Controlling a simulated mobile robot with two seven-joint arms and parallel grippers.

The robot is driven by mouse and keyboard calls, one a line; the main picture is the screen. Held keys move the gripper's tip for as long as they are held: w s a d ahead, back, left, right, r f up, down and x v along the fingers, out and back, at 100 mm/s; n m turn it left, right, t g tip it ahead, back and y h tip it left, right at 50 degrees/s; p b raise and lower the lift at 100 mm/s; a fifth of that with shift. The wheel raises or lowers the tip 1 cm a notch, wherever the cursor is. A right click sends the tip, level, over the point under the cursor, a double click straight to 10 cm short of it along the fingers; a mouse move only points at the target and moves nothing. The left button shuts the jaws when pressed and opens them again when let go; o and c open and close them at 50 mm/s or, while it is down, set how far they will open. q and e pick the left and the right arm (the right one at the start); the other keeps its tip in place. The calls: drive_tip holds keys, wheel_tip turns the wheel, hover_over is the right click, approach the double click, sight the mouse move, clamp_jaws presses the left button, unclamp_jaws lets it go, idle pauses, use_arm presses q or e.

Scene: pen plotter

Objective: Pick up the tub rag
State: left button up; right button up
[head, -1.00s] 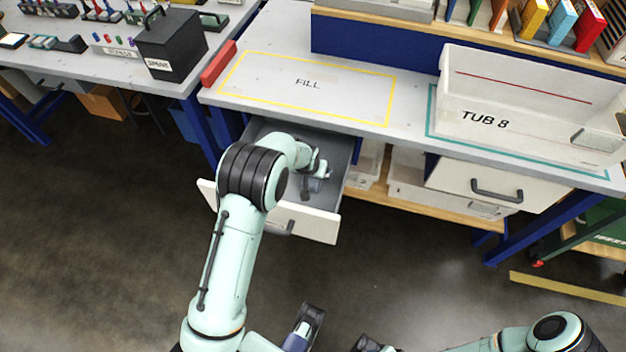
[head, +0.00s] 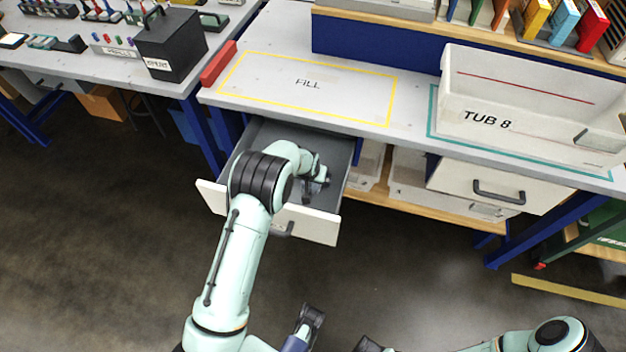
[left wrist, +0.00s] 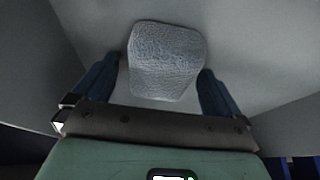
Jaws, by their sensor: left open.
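The tub rag (left wrist: 166,62) is a pale grey-blue, textured cloth pad lying on the drawer's grey floor in the left wrist view. My left gripper (left wrist: 160,90) is open, with one dark blue finger on each side of the rag's near part. I cannot tell whether the fingers touch it. In the head view my left gripper (head: 316,187) is down inside the pulled-out drawer (head: 318,226), and the rag is mostly hidden there by the gripper and wrist.
The drawer's walls stand close around my left gripper. Above it is the grey bench (head: 415,135) with a yellow FILL outline (head: 236,66). A white bin, TUB 8 (head: 530,130), stands on the right. A red block (head: 218,63) and a black box (head: 172,47) are on the left.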

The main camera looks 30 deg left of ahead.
use_arm(q)
drive_tip(key=shift+f, duration=0.2)
idle(0.3)
drive_tip(key=c, duration=1)
drive_tip(key=shift+c, duration=0.2)
drive_tip(key=shift+r, duration=0.55)
wheel_tip(320, 180, up, 20)
drive_tip(key=p, duration=0.3)
drive_tip(key=shift+f, duration=0.25)
